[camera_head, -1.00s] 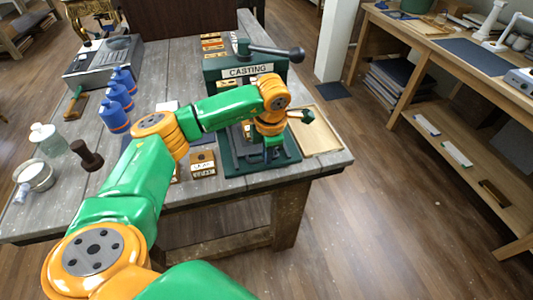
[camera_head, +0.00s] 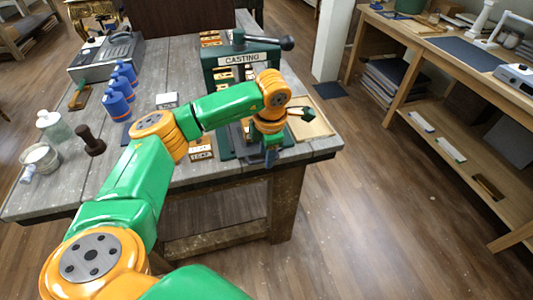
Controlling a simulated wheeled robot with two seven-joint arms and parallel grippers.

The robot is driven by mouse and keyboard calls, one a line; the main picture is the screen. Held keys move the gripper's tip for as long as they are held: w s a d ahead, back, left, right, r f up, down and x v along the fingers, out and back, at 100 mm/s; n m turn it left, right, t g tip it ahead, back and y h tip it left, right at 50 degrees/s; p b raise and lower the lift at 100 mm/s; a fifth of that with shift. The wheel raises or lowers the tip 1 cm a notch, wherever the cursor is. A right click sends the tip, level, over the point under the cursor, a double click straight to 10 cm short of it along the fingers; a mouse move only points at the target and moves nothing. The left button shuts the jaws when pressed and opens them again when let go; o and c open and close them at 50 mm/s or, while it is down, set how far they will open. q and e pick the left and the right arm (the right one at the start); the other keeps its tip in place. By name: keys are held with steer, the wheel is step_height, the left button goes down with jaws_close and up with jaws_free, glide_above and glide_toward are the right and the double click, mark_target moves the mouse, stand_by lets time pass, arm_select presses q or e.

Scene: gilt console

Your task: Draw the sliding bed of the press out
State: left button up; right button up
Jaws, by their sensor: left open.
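The press (camera_head: 208,62) is dark green, with a sign reading CASTING and a black-knobbed lever (camera_head: 270,41) on top. It stands on the grey wooden table. Its sliding bed is largely hidden behind my left arm; a low dark green part (camera_head: 226,148) shows at the press's foot, but I cannot tell bed from base. My left gripper (camera_head: 270,158) is open and points down in front of the press, close to the table's front edge. I cannot see whether it touches the bed. My right gripper is out of view.
A shallow wooden tray (camera_head: 312,124) lies right of the press. Small lettered blocks (camera_head: 201,148), blue bottles (camera_head: 116,104), a dark brown knobbed tool (camera_head: 91,140) and a white bowl (camera_head: 40,158) stand to the left. A workbench (camera_head: 425,50) is at right, with open floor between.

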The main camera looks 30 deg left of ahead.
arm_select(q)
step_height(320, 180, up, 6)
steer(key=d+b, duration=0.1)
steer(key=shift+s+r, duration=0.25)
steer(key=shift+s, duration=0.15)
